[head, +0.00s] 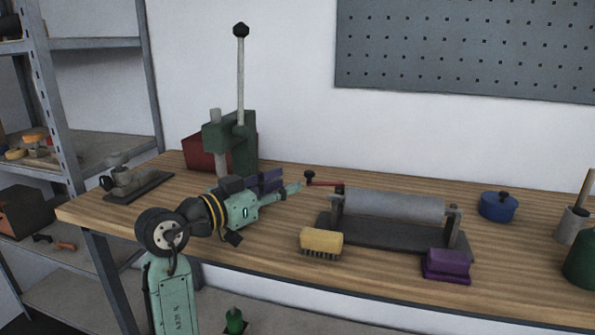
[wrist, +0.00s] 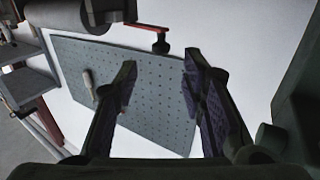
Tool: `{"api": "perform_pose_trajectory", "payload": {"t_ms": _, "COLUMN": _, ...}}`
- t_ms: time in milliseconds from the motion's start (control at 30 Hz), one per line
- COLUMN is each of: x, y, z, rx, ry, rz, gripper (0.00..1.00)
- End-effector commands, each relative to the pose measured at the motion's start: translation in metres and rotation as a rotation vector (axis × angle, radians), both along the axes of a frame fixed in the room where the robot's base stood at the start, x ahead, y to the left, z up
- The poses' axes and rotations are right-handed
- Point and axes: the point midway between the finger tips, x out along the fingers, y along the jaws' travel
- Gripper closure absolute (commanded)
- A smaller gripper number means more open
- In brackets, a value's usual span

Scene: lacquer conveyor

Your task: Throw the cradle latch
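The cradle (head: 390,240) is a dark base with uprights that carries a grey roller (head: 393,206) on the bench. At its left end is a red lever (head: 324,184) with a black knob (head: 310,175), which appears to be the latch. In the wrist view the red lever (wrist: 146,27) and its dark knob (wrist: 162,46) show at the top, beyond my fingertips and apart from them. My gripper (head: 270,181) is left of the lever in the head view. In the wrist view my gripper (wrist: 160,68) has its purple-padded fingers spread, with nothing between them.
A green press (head: 230,137) with a tall lever stands behind my gripper. A yellow brush (head: 321,241) and a purple block (head: 447,264) lie in front of the cradle. A blue pot (head: 498,206) is at the right. A pegboard (head: 465,50) hangs on the wall.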

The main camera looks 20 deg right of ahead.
Motion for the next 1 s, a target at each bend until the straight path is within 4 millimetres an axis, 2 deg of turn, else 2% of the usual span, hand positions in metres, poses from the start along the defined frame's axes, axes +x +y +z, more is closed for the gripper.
{"api": "perform_pose_trajectory", "payload": {"t_ms": 200, "x": 0.019, "y": -0.040, "z": 0.003, "rx": 0.000, "ry": 0.001, "rz": -0.001, "gripper": 0.63}}
{"api": "perform_pose_trajectory", "payload": {"t_ms": 400, "x": 0.032, "y": -0.065, "z": 0.002, "rx": -0.002, "ry": 0.001, "rz": 0.001, "gripper": 0.63}}
{"api": "perform_pose_trajectory", "payload": {"t_ms": 600, "x": 0.037, "y": -0.076, "z": 0.001, "rx": -0.001, "ry": -0.002, "rz": 0.003, "gripper": 0.63}}
{"api": "perform_pose_trajectory", "payload": {"t_ms": 833, "x": 0.038, "y": -0.076, "z": 0.001, "rx": -0.001, "ry": -0.002, "rz": 0.004, "gripper": 0.63}}
{"api": "perform_pose_trajectory", "payload": {"t_ms": 1000, "x": 0.038, "y": -0.076, "z": 0.001, "rx": -0.001, "ry": -0.002, "rz": 0.004, "gripper": 0.73}}
